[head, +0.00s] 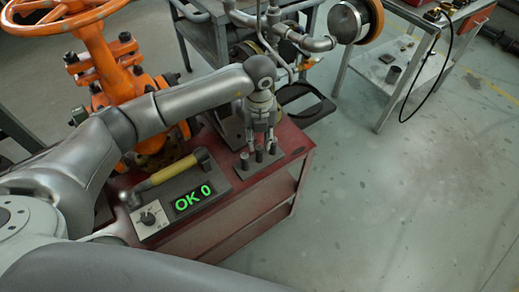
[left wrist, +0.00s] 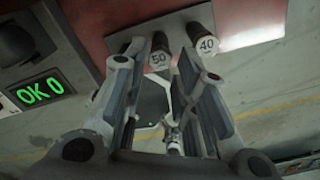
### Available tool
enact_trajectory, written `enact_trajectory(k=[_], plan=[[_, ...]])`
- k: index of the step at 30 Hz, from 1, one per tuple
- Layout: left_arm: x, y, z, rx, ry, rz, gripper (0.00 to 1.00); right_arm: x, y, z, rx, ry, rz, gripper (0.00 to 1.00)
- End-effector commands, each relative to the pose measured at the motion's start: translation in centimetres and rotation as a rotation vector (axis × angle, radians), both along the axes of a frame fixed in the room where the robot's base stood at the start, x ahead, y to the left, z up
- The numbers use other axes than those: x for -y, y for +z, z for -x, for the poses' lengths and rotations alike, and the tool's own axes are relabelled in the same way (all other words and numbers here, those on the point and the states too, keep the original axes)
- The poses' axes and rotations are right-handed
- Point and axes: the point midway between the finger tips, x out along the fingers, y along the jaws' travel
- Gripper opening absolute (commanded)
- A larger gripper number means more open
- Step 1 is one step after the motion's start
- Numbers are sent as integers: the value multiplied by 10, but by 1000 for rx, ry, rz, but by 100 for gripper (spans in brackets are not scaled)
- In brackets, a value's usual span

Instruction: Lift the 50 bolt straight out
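The 50 bolt (left wrist: 159,52) is a dark cylinder with a pale end marked 50, standing in a small grey plate (left wrist: 122,40) in the left wrist view. The 40 bolt (left wrist: 205,44) stands beside it on the right. My left gripper (left wrist: 156,62) is open, its fingertips on either side of the 50 bolt. The right finger reaches toward the gap between the two bolts. I cannot tell whether either finger touches. In the head view my left gripper (head: 259,146) points down over the short dark bolts on the red cart. My right gripper is out of view.
An orange valve (head: 95,50) stands at the left, a grey trolley (head: 200,30) behind. Open floor (head: 400,200) lies to the right.

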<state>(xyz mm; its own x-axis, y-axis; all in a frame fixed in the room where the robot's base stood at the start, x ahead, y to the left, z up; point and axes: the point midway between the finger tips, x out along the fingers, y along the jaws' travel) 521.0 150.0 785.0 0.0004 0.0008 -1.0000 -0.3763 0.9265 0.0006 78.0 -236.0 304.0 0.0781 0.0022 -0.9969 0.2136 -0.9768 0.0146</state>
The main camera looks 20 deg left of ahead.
Motion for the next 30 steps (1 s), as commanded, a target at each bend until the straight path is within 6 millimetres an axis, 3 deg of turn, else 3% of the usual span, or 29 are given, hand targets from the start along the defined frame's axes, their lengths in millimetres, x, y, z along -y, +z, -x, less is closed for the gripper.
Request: enact_trajectory(k=[6, 14, 21, 30], plan=[[1, -27, 2, -2, -1, 1, 27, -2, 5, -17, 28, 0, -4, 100], [1, -30, 2, 0, -2, 0, 27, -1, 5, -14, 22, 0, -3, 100], [1, -30, 2, 0, -1, 1, 0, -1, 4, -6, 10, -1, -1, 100], [1, -25, 1, 2, -1, 1, 0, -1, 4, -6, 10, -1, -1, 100]])
